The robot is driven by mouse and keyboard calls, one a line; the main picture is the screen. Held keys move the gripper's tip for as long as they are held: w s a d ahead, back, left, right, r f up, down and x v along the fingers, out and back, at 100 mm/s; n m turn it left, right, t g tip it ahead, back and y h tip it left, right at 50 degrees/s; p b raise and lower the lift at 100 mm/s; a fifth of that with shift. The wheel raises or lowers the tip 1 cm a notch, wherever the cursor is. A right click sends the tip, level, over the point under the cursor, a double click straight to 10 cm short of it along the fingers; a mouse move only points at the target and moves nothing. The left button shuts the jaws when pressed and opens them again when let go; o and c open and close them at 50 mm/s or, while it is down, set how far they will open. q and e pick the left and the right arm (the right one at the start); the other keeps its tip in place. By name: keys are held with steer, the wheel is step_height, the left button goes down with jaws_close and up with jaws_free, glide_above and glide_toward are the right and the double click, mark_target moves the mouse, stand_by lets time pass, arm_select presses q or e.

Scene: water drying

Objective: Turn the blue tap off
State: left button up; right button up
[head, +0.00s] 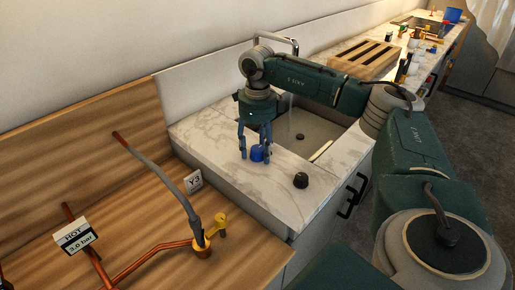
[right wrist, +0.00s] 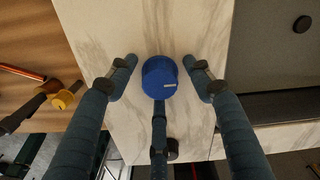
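The blue tap (head: 257,154) is a short round knob on the marble counter (head: 215,135), at the left of the sink. In the right wrist view it is a blue disc (right wrist: 160,77) with a small pale mark on its top. My right gripper (head: 255,148) points down over it from above. In the right wrist view, its two side fingers (right wrist: 160,66) stand spread to the left and right of the knob, with gaps on both sides. The third finger points at the knob's lower edge; whether it touches, I cannot tell. My left gripper is not in view.
A black knob (head: 301,180) stands on the counter's front part. The sink (head: 325,132) has a chrome faucet (head: 290,41); a faint pale streak shows below it. A wooden rack (head: 363,58) is behind. Copper pipes (head: 150,255) with a yellow valve (head: 219,226) are at the lower left.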

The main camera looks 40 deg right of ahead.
steer(key=c, duration=0.9)
steer(key=shift+c, duration=0.2)
steer(key=shift+n, duration=0.4)
steer(key=n+p, duration=0.1)
steer(key=n, duration=0.2)
steer(key=shift+r+n, duration=0.1)
steer(key=shift+n, duration=0.2)
steer(key=n+p, duration=0.1)
steer(key=n, duration=0.8)
steer(key=shift+w+n, duration=0.1)
steer(key=shift+n, duration=2.2)
